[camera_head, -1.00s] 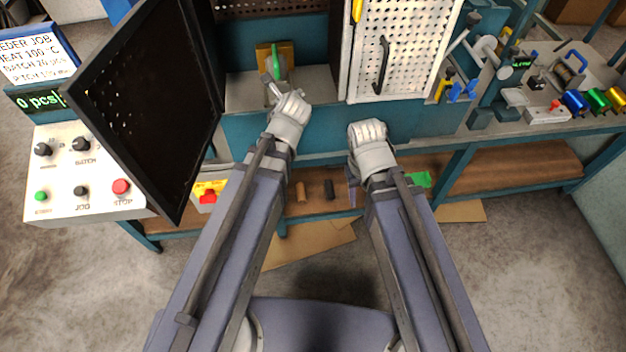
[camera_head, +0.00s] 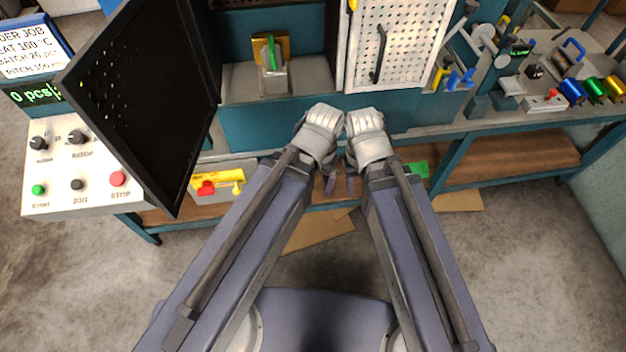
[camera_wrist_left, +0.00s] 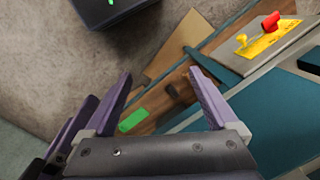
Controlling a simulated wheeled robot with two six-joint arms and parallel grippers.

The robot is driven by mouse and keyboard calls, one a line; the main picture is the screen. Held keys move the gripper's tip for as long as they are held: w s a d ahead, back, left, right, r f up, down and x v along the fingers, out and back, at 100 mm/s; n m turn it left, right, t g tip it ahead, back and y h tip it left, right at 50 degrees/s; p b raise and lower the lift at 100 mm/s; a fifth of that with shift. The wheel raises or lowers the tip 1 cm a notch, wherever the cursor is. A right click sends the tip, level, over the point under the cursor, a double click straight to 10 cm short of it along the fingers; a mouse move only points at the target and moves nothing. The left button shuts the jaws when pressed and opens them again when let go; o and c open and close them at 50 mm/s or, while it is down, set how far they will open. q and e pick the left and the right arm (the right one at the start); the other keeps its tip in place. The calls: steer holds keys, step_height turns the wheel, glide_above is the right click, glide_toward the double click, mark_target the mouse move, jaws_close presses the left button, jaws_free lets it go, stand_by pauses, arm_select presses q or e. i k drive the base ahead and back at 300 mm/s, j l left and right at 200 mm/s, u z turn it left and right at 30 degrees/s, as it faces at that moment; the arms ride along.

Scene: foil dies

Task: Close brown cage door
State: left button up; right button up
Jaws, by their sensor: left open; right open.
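The dark brown-black perforated cage door (camera_head: 140,100) stands swung open at the left in the head view, its free edge towards me. Behind it is the bay with a metal block and green part (camera_head: 272,72). My left gripper (camera_head: 331,184) hangs in front of the bench, right of the door and apart from it. In the left wrist view its purple fingers (camera_wrist_left: 160,80) are spread with nothing between them. My right gripper (camera_head: 350,184) is close beside the left one, mostly hidden under its wrist, and touches no door.
A white perforated door (camera_head: 398,45) with a dark handle (camera_head: 378,60) is shut at the right of the bay. A control panel (camera_head: 75,165) stands at the left. A yellow-and-red switch box (camera_head: 218,183) sits below the door. The bench's right side (camera_head: 545,95) holds several tools and spools.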

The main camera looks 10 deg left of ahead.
mark_target(168, 95)
steer(key=k+j+z, duration=0.1)
steer(key=k+j, duration=0.15)
steer(key=j, duration=0.3)
steer(key=k+j+z, duration=0.1)
steer(key=k+j, duration=0.15)
steer(key=j, duration=0.25)
steer(key=k+j+z, duration=0.1)
steer(key=k+j, duration=0.2)
steer(key=j, duration=0.2)
steer(key=k+j, duration=0.3)
steer(key=j, duration=0.2)
steer(key=k+j+z, duration=0.15)
steer(key=k+j, duration=0.15)
steer(key=j, duration=0.2)
